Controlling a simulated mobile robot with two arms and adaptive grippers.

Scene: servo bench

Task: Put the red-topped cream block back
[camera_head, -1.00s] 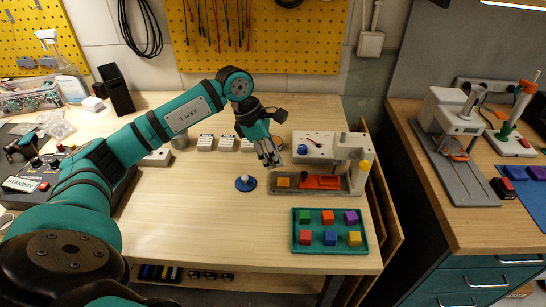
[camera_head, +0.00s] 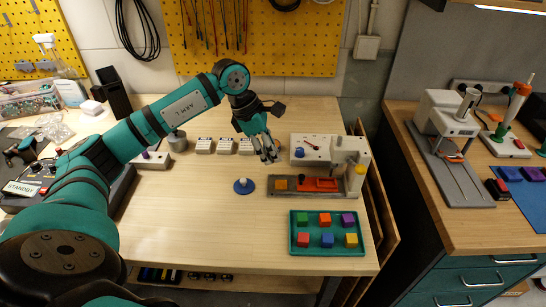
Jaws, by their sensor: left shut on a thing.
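My left gripper (camera_head: 267,157) points down above the bench, just left of the white machine and behind the blue disc. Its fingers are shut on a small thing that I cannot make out. Several small cream blocks (camera_head: 204,146) stand in a row at the back, left of the gripper. The gripper and wrist partly cover the right end of this row. I cannot make out a red top on any of the cream blocks. My right gripper is not in view.
The white machine (camera_head: 345,149) has a brown base with an orange slide (camera_head: 319,184). A green tray (camera_head: 328,249) of coloured cubes sits at the front right. The bench's middle left is clear.

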